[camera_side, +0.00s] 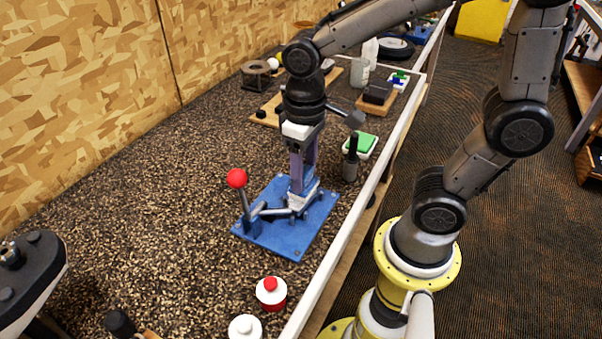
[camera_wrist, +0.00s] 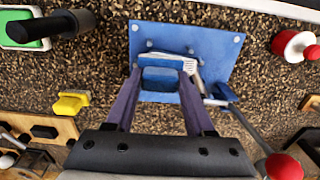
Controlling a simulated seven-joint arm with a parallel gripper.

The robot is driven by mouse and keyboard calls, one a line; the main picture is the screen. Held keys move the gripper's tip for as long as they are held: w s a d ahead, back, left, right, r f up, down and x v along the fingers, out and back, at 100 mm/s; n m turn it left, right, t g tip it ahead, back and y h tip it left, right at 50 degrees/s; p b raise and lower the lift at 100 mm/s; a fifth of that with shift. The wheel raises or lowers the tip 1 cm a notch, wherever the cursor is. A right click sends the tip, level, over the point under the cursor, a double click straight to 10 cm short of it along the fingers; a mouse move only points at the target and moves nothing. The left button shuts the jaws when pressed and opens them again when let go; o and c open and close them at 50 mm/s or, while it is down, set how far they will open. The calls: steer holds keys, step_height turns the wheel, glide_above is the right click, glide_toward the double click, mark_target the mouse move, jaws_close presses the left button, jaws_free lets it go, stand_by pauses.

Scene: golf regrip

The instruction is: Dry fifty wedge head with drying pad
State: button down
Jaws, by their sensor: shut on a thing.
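My gripper (camera_side: 299,186) points down over the blue clamp base (camera_side: 274,238). In the wrist view its two purple fingers (camera_wrist: 160,82) are shut on a blue block (camera_wrist: 160,77), which looks like the drying pad. A pale grey piece with fine lines (camera_wrist: 188,64), probably the wedge head, lies just beyond and right of the block; it also shows low beside the fingers in the side view (camera_side: 297,203). The block and this piece are very close; I cannot tell whether they touch. The block is mostly hidden in the side view.
The clamp's red-knobbed lever (camera_side: 237,178) stands left of my gripper. A red-and-white jar (camera_side: 271,293) and a white jar (camera_side: 245,328) stand in front. A green-topped tray (camera_side: 365,144) and a dark-handled cylinder (camera_side: 350,160) stand right. A yellow block (camera_wrist: 70,103) shows in the wrist view.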

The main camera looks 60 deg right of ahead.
steer(key=shift+s+a, duration=0.1)
steer(key=shift+a, duration=1)
steer(key=shift+d, duration=0.6)
steer(key=shift+r, duration=0.15)
steer(key=shift+r, duration=3.45)
